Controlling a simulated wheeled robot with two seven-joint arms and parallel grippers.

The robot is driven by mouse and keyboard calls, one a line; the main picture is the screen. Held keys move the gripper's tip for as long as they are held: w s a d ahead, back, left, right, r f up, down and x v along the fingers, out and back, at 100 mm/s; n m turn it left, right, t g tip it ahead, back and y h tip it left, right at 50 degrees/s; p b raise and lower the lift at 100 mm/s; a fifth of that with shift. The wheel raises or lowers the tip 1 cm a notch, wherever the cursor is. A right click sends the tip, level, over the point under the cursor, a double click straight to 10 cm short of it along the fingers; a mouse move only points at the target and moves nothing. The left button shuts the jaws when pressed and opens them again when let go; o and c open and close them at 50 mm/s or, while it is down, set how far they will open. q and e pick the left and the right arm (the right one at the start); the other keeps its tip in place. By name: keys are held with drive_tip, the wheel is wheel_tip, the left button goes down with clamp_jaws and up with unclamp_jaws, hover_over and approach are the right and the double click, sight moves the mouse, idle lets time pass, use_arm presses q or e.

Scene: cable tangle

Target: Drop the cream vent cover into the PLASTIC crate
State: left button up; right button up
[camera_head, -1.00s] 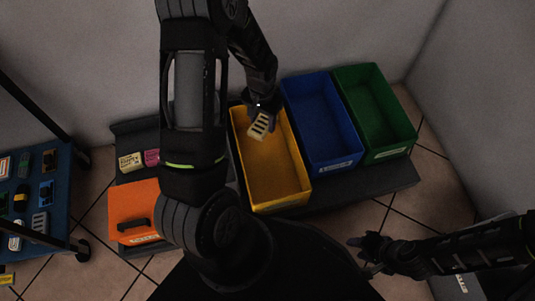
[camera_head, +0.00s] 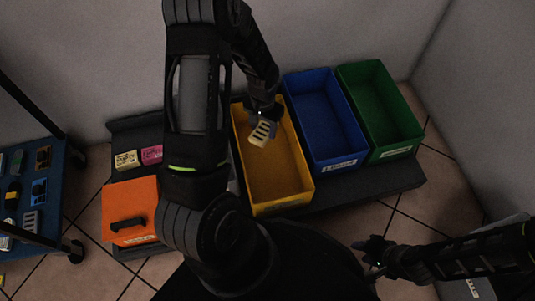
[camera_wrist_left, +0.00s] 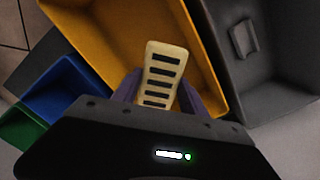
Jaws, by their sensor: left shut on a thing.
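The cream vent cover (camera_head: 260,135) is a small slatted plate. My left gripper (camera_head: 264,113) is shut on one end of it and holds it over the far part of the yellow crate (camera_head: 283,207). In the left wrist view the cover (camera_wrist_left: 160,78) sticks out between the finger pads, with the yellow crate (camera_wrist_left: 97,38) behind it. The crate labels are too small to read, so I cannot tell which one says PLASTIC. My right gripper (camera_head: 370,250) is empty at the lower right, low and away from the crates; its finger gap is unclear.
A blue crate (camera_head: 340,153) and a green crate (camera_head: 400,143) stand right of the yellow one. An orange lidded box (camera_head: 130,204) and small cream and pink blocks are on the left. A blue-topped cart (camera_head: 50,210) holds several parts. The wrist view shows a dark grey bin (camera_wrist_left: 285,95).

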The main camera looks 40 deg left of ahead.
use_arm(q)
drive_tip(key=o, duration=1.4)
wheel_tip(320, 180, up, 7)
drive_tip(key=p, duration=0.2)
drive_tip(key=shift+f+p, duration=0.15)
drive_tip(key=shift+p, duration=0.2)
drive_tip(key=shift+r, duration=0.55)
